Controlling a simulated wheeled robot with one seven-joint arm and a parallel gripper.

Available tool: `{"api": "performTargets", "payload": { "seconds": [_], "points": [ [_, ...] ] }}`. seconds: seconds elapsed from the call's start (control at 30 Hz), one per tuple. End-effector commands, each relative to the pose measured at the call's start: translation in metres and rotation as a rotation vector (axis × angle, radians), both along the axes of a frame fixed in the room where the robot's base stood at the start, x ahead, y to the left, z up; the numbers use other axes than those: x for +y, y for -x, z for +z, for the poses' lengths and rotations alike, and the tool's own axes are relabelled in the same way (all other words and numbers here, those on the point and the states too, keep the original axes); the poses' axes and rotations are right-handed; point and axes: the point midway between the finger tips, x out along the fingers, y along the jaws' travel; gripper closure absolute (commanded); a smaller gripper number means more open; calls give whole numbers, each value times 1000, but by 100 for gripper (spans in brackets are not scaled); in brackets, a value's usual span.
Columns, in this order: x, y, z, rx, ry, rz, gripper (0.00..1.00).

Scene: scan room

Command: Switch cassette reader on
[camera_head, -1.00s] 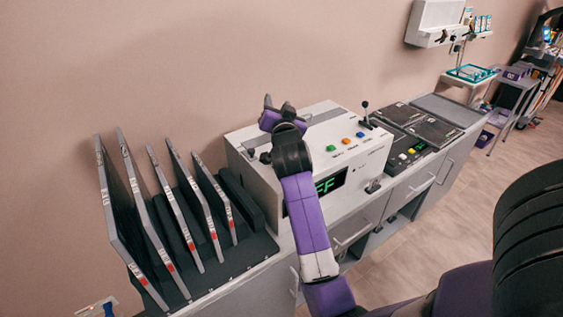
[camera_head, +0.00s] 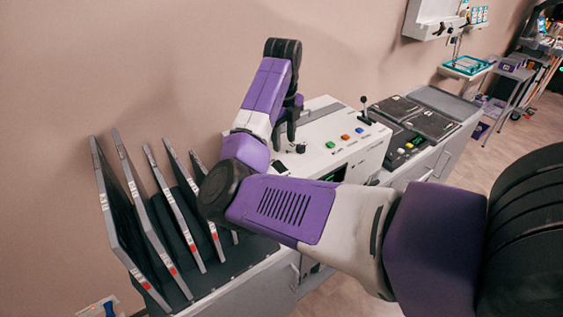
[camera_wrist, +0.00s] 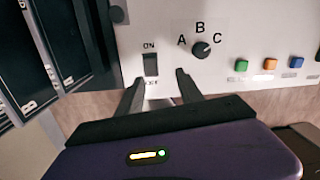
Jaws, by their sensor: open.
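The cassette reader (camera_head: 350,155) is a white box on the counter, mostly behind my arm in the head view. In the wrist view its panel (camera_wrist: 225,65) carries a dark rocker switch (camera_wrist: 151,64) marked ON above; the label below it is partly hidden. My gripper (camera_wrist: 160,78) is open and empty, its fingers just below the switch, one to each side. Contact cannot be told. In the head view my gripper (camera_head: 284,136) points down over the panel's left part. The reader's display is nearly all hidden by my arm.
A round knob (camera_wrist: 201,49) marked A, B, C lies right of the switch, then green (camera_wrist: 241,65), orange (camera_wrist: 270,63) and blue (camera_wrist: 296,62) buttons. Upright cassettes (camera_head: 160,215) stand in a rack at the left. A black lever (camera_head: 364,108) stands at the reader's right end.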

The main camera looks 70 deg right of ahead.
Motion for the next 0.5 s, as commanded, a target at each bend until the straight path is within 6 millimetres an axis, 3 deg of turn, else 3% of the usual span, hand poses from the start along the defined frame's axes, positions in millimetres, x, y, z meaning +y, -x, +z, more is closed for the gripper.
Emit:
{"api": "performTargets", "payload": {
  "seconds": [0.1, 0.27, 0.5],
  "points": [
    [17, 4, 0, 12, -69, -112, 56],
    [20, 4, -5, 12, -80, -168, 56],
    [20, 4, -36, 12, -79, -168, 56]
  ]
}}
